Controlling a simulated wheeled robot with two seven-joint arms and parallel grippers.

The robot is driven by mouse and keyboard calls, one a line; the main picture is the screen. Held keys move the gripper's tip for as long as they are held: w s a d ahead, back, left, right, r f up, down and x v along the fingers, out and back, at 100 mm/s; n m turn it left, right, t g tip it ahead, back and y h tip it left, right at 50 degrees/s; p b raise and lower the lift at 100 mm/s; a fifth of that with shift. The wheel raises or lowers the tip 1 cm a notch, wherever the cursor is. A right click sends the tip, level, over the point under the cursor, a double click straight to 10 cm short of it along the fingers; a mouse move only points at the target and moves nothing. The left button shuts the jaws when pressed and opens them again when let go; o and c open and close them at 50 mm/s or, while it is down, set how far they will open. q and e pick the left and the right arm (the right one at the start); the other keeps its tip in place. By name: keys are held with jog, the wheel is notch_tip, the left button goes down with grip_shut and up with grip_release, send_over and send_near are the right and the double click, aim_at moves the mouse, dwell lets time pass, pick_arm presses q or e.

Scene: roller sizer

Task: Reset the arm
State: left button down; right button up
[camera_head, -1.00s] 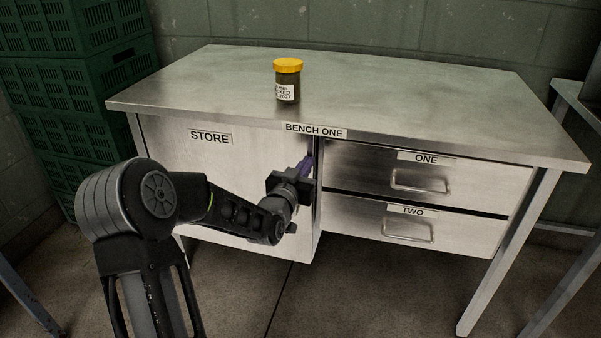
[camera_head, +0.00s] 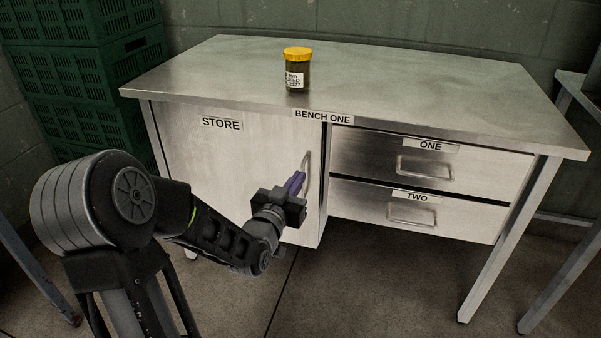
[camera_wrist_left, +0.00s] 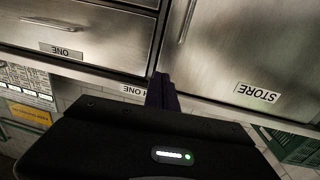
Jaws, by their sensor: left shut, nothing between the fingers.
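My left gripper (camera_head: 297,183) is in front of the STORE door (camera_head: 228,165) of the bench, just left of and below the door's upright handle (camera_head: 306,172). Its purple fingers are shut with nothing between them, and they look apart from the handle. In the left wrist view the shut fingers (camera_wrist_left: 161,92) point at the gap between the STORE door (camera_wrist_left: 240,60) and the drawers; the handle (camera_wrist_left: 187,20) shows above them. The door looks shut or nearly so. My right gripper is not in view.
A yellow-lidded jar (camera_head: 297,70) stands upright on the bench top (camera_head: 420,90). Drawers ONE (camera_head: 430,165) and TWO (camera_head: 412,211) look shut on the right. Green crates (camera_head: 90,90) are stacked at the left. The floor before the bench is clear.

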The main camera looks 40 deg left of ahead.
pick_arm(q)
jog(key=shift+f, duration=0.1)
dwell(0.5)
jog(key=s+d+f+n+g+h, duration=0.1)
jog(key=s+d+f+g, duration=0.15)
jog(key=f, duration=0.55)
jog(key=s+d+f+g+h, duration=0.1)
jog(key=d+f+g, duration=0.25)
jog(key=f, duration=0.35)
jog(key=s+d+f+n+g+h, duration=0.15)
jog(key=d+f, duration=0.25)
jog(key=f, duration=0.4)
jog(key=s+d+f+m+g+h, duration=0.2)
jog(key=s+d+f+g, duration=0.3)
jog(key=s+d+f, duration=0.45)
jog(key=s+d+f+m+g+h, duration=0.1)
jog(key=s+d+f+g+h, duration=0.25)
jog(key=s+d+f, duration=0.6)
jog(key=s+d+r+p, duration=0.1)
jog(key=d+r+p, duration=0.1)
jog(key=r+p, duration=1)
jog(key=s+d+r+p, duration=0.1)
jog(key=d+r+p, duration=0.1)
jog(key=r+p, duration=0.9)
notch_tip(320, 180, up, 3)
jog(key=shift+s+d+r+g+y+p, duration=0.1)
jog(key=shift+s+d+g+y+p, duration=0.05)
jog(key=shift+d+g+y+p, duration=0.2)
jog(key=shift+m, duration=0.25)
